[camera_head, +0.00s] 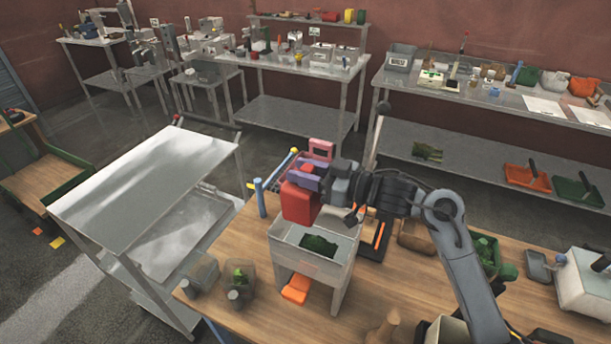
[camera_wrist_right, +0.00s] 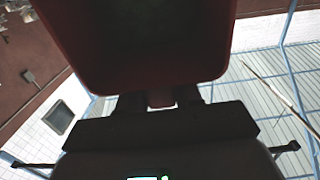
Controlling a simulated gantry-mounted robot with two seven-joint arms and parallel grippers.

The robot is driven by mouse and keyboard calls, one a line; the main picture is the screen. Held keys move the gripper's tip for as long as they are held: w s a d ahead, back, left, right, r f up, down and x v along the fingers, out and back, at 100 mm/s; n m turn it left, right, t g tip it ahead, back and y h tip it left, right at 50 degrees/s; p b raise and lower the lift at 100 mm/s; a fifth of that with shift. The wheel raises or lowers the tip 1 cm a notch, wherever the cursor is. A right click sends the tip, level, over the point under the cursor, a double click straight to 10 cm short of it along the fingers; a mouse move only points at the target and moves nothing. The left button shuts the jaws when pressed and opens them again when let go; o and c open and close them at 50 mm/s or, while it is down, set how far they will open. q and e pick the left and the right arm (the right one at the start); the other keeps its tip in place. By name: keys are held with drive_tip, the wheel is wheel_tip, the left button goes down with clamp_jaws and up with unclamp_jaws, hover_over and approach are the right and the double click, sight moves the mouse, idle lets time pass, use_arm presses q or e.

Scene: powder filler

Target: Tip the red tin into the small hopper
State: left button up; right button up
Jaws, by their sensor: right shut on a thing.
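The red tin (camera_head: 298,204) is held in the air above the left back part of the small hopper (camera_head: 340,276). The hopper is a pale box on legs on the wooden bench, with dark green material (camera_head: 318,244) inside. My right gripper (camera_head: 313,180) is shut on the tin, with its arm coming from the right. In the right wrist view the tin (camera_wrist_right: 85,70) fills the top, its red wall around a dark, faintly greenish area; ceiling and wall behind suggest a strongly turned wrist. No material is seen falling. My left gripper is not in view.
An orange piece (camera_head: 296,289) lies under the hopper. Clear containers (camera_head: 203,272) stand to its left and a blue post (camera_head: 260,198) behind it. A grey cart (camera_head: 150,180) stands left of the bench.

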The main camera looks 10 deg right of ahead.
drive_tip(key=shift+d, duration=0.15)
idle(0.3)
drive_tip(key=shift+r, duration=0.15)
wheel_tip(320, 180, up, 8)
drive_tip(key=p, duration=0.7)
drive_tip(key=shift+s+f, duration=0.1)
drive_tip(key=shift+f, duration=0.1)
